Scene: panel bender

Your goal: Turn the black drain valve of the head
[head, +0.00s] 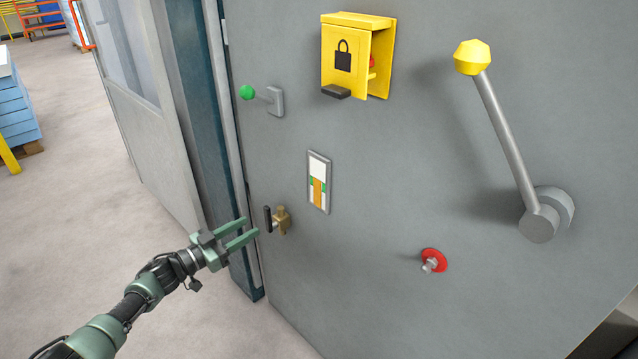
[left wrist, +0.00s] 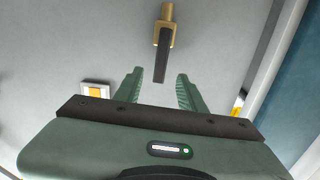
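The drain valve is a brass body (head: 283,218) with a black handle (head: 268,219) on the grey machine panel, left of and below the level gauge. The black handle stands upright in the head view. In the left wrist view the black handle (left wrist: 161,58) points from the brass body (left wrist: 168,14) toward the space between my fingers. My left gripper (head: 252,227) is open and empty, its fingertips just short of the handle. It also shows in the left wrist view (left wrist: 157,80), with a finger on either side of the handle's line. My right gripper is not in view.
On the panel are a gauge (head: 318,182), a green-knobbed handle (head: 262,97), a yellow lock box (head: 357,55), a red knob (head: 433,260) and a large yellow-tipped lever (head: 507,140). Blue-grey framing (head: 215,150) borders the panel's left.

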